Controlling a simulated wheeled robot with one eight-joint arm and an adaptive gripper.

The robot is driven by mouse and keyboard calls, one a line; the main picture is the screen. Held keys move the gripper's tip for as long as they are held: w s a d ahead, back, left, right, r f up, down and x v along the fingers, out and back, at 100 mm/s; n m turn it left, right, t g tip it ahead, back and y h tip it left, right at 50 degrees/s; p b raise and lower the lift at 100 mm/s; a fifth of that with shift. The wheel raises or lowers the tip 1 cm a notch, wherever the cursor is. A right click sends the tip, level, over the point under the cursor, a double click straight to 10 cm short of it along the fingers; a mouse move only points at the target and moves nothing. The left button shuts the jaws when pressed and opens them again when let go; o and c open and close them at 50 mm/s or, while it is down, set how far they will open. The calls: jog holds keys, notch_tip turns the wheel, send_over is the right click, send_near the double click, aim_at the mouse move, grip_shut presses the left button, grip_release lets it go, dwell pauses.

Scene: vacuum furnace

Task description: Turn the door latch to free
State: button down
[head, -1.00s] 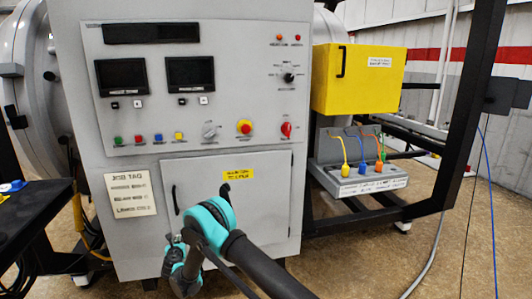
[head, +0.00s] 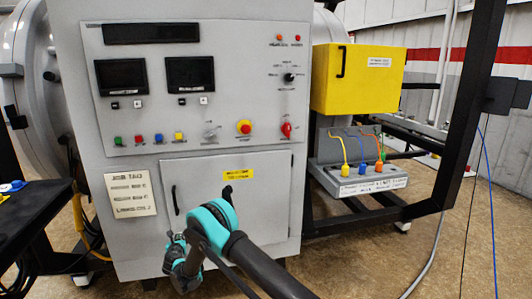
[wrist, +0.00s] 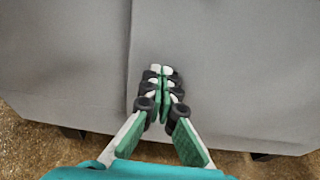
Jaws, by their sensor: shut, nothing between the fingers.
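The grey cabinet's lower door (head: 205,170) is closed, with a dark vertical handle (head: 175,200) at its left edge. A small black curved piece (head: 227,190) shows just above my arm's teal joint; I cannot tell whether it is the latch. A black lever (head: 15,117) sits on the round furnace door (head: 35,60) at the far left. In the wrist view my gripper (wrist: 161,72) is shut and empty, its fingertips in front of a grey panel (wrist: 230,60) beside a vertical seam. No latch shows there, and I cannot tell whether the tips touch the panel.
Above the door is a control panel (head: 225,105) with screens, buttons and knobs. A yellow box (head: 360,80) and a cable terminal block (head: 358,184) stand to the right. A dark table edge (head: 40,215) is at the left. Open floor (head: 440,260) lies at the lower right.

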jog(key=shift+w+d+r, duration=0.1)
jog(key=shift+w+d, duration=0.15)
jog(key=shift+d, duration=0.75)
jog(key=shift+w+d+f, duration=0.1)
jog(key=shift+d, duration=0.35)
jog(key=shift+w+d+f, duration=0.1)
jog(key=shift+d, duration=0.3)
dwell(0.3)
jog(key=shift+r, duration=0.1)
jog(key=s+d, duration=0.1)
jog(key=s, duration=0.4)
jog(key=shift+s+d+r, duration=0.3)
jog(key=shift+s+d, duration=0.05)
jog(key=shift+s, duration=0.05)
dwell(0.4)
